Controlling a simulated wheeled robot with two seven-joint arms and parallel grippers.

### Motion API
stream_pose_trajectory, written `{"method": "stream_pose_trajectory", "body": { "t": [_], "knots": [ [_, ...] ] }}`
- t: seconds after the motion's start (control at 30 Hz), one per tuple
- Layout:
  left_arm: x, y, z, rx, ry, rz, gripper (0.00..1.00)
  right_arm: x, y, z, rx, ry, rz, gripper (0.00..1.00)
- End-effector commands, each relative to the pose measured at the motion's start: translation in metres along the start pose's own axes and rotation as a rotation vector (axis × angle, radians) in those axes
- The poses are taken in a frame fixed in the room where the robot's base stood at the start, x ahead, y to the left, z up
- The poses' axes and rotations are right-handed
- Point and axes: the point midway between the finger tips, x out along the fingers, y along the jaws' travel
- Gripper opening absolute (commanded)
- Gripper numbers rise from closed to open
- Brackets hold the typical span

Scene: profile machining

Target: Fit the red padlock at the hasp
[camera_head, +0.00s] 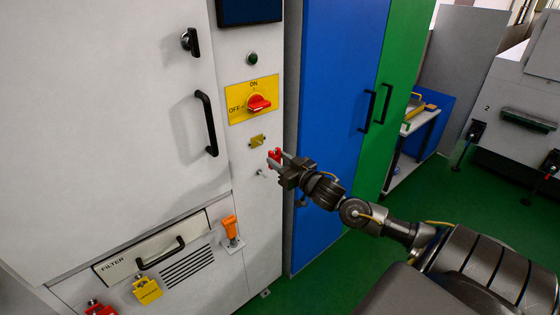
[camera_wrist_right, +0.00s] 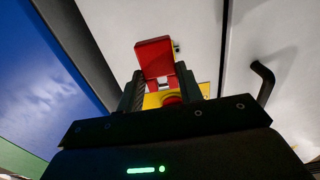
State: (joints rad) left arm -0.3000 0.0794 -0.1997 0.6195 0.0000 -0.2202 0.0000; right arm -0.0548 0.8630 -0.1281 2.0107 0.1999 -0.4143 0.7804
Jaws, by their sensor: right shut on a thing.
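The red padlock (camera_head: 274,157) is between the fingers of my right gripper (camera_head: 279,162), in front of the white machine panel. In the right wrist view the padlock (camera_wrist_right: 153,57) shows as a red block beyond the fingertips, and my right gripper (camera_wrist_right: 160,84) is shut on it. My left gripper is not in view.
The yellow ON/OFF plate (camera_head: 240,100) with a red rotary switch (camera_head: 259,103) is above. A black door handle (camera_head: 207,123) stands out at left. An orange-handled part (camera_head: 230,228) and a yellow padlock (camera_head: 146,290) are lower. The blue cabinet (camera_head: 335,100) is at right.

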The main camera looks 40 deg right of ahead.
Motion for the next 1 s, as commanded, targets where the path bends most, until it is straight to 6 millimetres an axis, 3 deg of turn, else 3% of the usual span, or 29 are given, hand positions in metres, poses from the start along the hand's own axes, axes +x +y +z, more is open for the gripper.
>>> {"method": "stream_pose_trajectory", "body": {
  "t": [0.3, 0.7, 1.0],
  "knots": [
    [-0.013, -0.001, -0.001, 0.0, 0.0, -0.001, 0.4, -0.004, -0.001, -0.003, 0.001, -0.002, 0.001, 0.09],
    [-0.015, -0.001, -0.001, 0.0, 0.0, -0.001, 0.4, 0.033, 0.0, -0.001, 0.0, 0.001, 0.002, 0.09],
    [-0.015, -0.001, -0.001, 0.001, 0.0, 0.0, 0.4, 0.046, -0.001, -0.001, 0.0, 0.0, 0.001, 0.09]
  ]
}}
